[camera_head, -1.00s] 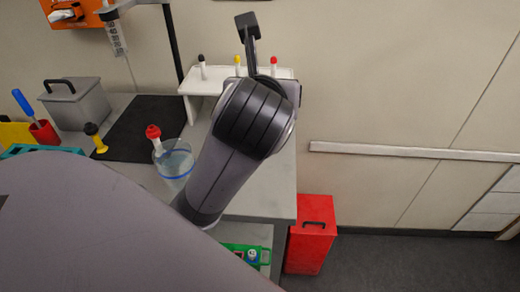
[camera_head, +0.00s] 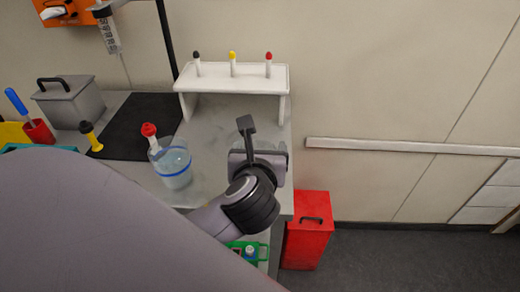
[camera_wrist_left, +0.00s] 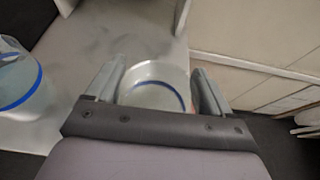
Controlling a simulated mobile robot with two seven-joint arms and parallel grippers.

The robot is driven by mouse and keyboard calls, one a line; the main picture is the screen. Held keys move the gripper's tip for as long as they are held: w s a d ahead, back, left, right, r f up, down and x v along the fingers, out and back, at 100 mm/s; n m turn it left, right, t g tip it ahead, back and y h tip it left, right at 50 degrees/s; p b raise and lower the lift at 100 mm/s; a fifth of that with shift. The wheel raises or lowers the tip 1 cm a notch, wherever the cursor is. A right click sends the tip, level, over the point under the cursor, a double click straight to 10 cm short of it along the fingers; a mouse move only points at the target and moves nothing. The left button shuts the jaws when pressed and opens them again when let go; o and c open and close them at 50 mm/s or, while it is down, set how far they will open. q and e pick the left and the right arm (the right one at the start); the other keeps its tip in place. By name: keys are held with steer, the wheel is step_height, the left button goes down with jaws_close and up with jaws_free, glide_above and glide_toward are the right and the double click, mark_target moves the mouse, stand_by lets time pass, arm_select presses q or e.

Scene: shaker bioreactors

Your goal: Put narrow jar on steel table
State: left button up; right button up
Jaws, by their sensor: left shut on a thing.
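A clear jar with a blue band (camera_wrist_left: 155,78) sits between the fingers of my left gripper (camera_wrist_left: 157,88) in the left wrist view; the gripper is shut on it. The grey steel table (camera_head: 225,120) lies behind and below my left wrist, which is near the table's right end. I cannot tell whether the held jar touches the table. My right gripper is not in view.
Another clear blue-banded container (camera_head: 173,168) with a red-capped item stands left of my wrist. A white rack (camera_head: 232,78) with capped tubes stands at the back. A black mat (camera_head: 140,125) lies left. A red box (camera_head: 308,232) is right of the table.

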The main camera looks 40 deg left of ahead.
arm_select(q)
steer(key=shift+f, duration=0.2)
steer(key=shift+f, duration=0.15)
steer(key=o, duration=1.3)
